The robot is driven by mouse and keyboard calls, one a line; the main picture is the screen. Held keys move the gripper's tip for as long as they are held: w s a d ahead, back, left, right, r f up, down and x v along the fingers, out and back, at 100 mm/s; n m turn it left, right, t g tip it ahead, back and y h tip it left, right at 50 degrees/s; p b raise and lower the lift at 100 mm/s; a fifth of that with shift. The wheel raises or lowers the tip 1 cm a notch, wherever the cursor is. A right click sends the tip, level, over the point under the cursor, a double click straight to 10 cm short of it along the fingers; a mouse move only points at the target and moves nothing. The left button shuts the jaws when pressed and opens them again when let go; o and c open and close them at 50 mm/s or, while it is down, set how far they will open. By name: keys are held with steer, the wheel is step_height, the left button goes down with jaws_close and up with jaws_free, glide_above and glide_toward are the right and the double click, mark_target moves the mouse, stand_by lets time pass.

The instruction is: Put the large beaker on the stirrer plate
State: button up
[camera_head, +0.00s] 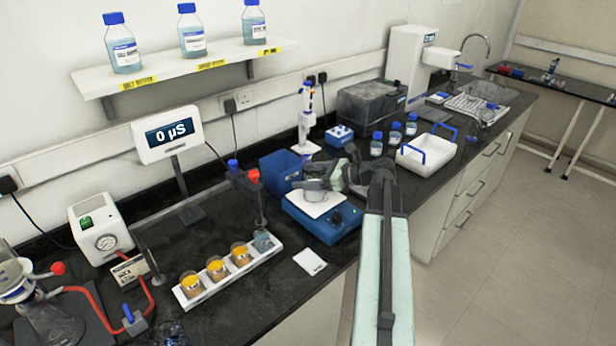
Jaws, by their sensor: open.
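The stirrer plate (328,228) is a blue unit with a white square top, near the middle of the bench. A clear glass beaker (316,195) stands on its white top, as far as this view shows. My gripper (318,180) is open at the beaker's upper part, with the arm reaching in from the right. The gripper covers part of the beaker, and I cannot tell whether the fingers touch the glass.
A blue box (281,172) stands just behind the stirrer. A white rack (228,270) with amber-filled small beakers lies to the left. A white card (310,261) lies in front. A white tray with blue handles (428,155) and small blue-capped bottles (394,136) stand to the right.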

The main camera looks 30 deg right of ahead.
steer(key=shift+r, duration=0.3)
steer(key=p+v, duration=0.3)
steer(key=v, duration=0.9)
steer(key=shift+f+p, duration=0.15)
steer(key=shift+p, duration=0.25)
